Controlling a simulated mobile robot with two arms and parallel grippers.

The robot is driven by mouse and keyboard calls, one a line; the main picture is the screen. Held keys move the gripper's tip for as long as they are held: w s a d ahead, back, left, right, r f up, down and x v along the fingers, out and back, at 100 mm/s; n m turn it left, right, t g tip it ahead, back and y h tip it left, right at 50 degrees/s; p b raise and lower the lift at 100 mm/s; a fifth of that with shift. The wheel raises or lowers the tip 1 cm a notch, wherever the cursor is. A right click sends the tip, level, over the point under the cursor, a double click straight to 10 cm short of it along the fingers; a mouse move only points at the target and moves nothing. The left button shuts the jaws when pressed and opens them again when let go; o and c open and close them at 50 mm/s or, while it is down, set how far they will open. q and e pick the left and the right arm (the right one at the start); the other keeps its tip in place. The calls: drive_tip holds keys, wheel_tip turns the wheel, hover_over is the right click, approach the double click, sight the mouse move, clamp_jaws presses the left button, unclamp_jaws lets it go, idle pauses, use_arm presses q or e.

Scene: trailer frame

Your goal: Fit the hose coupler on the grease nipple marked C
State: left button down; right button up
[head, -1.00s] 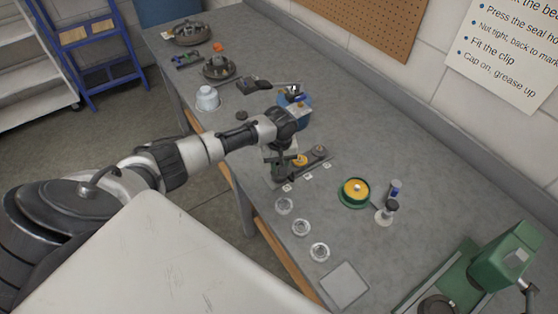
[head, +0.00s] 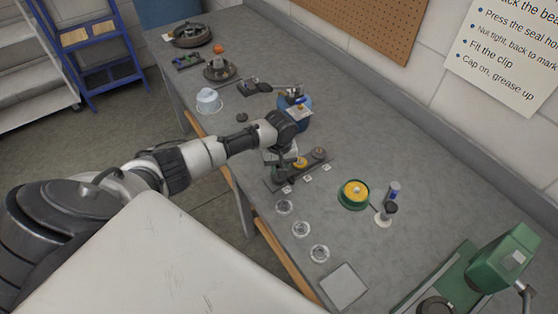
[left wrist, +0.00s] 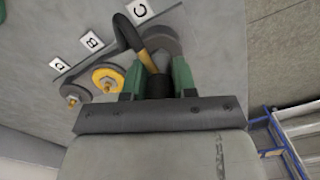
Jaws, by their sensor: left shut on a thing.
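My left gripper (head: 279,171) is over the left end of a dark strip (head: 312,170) on the bench. It is shut on the dark hose coupler (left wrist: 157,86), held between green fingers in the left wrist view. A brass-coloured piece (left wrist: 149,61) and a curved black hose (left wrist: 124,32) show just beyond it. The label C (left wrist: 139,10) lies beside a grey round mount (left wrist: 163,42), the one nearest the gripper. The nipple at C is hidden, so I cannot tell whether the coupler touches it. My right gripper is not in view.
Label B (left wrist: 92,42) and another label (left wrist: 58,66) mark neighbouring yellow-and-grey mounts (left wrist: 106,77). Clear round dishes (head: 301,228), a green-rimmed yellow disc (head: 354,193), a small stand (head: 387,212) and a green machine (head: 500,260) stand right. A blue container (head: 296,117) is behind the gripper.

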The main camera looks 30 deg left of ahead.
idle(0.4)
use_arm(q)
drive_tip(key=shift+c, duration=2.1)
unclamp_jaws()
wheel_tip(320, 180, up, 5)
drive_tip(key=p, duration=0.6)
drive_tip(key=shift+r+p, duration=0.7)
drive_tip(key=shift+r, duration=0.3)
